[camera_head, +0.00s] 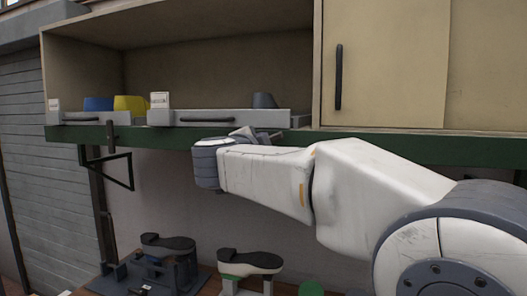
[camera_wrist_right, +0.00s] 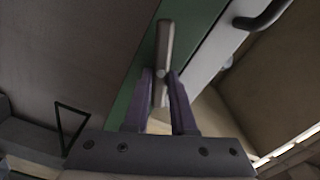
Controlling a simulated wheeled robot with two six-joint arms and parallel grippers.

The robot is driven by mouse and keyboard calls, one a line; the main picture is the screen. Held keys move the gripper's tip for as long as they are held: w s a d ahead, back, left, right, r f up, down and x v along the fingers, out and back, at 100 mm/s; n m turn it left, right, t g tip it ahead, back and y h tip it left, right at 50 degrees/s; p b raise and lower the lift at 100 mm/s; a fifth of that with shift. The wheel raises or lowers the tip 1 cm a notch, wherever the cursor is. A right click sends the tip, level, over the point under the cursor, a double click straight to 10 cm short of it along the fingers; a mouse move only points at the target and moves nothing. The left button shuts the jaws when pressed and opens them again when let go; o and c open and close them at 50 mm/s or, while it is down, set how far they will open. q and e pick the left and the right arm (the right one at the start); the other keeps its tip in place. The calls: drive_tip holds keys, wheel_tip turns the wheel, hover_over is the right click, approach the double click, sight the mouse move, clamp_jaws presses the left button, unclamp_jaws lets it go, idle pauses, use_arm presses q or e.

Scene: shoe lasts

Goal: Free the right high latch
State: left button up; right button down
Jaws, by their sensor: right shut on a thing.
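The right high latch is a grey bar (camera_wrist_right: 166,45) on the green shelf edge (camera_wrist_right: 145,70) in the right wrist view. My right gripper (camera_wrist_right: 161,88) has its two dark fingers on either side of the bar's lower end, shut on it. In the head view my right arm reaches in from the right, and its gripper (camera_head: 245,135) is at the green shelf edge (camera_head: 400,146), below the right grey drawer (camera_head: 220,118). The arm hides most of the latch there. Another upright latch bar (camera_head: 112,135) shows on the edge further left. My left gripper is not in view.
A left grey drawer (camera_head: 80,117) stands beside the right one, with blue (camera_head: 98,104) and yellow (camera_head: 130,104) items above. A black triangular bracket (camera_head: 120,170) hangs under the shelf at left. Shoe lasts (camera_head: 250,260) stand on the bench below. A cabinet door (camera_head: 390,70) is at right.

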drive_tip(key=m+b, duration=0.1)
drive_tip(key=m, duration=0.2)
drive_tip(key=m+b, duration=0.1)
drive_tip(key=shift+f+m+b, duration=0.3)
drive_tip(key=shift+b, duration=0.05)
idle(0.4)
drive_tip(key=c, duration=0.7)
unclamp_jaws()
drive_tip(key=shift+c, duration=0.2)
drive_tip(key=shift+s, duration=0.15)
drive_tip(key=b+v, duration=0.3)
drive_tip(key=v, duration=0.7)
drive_tip(key=shift+b, duration=0.35)
drive_tip(key=shift+r, duration=0.1)
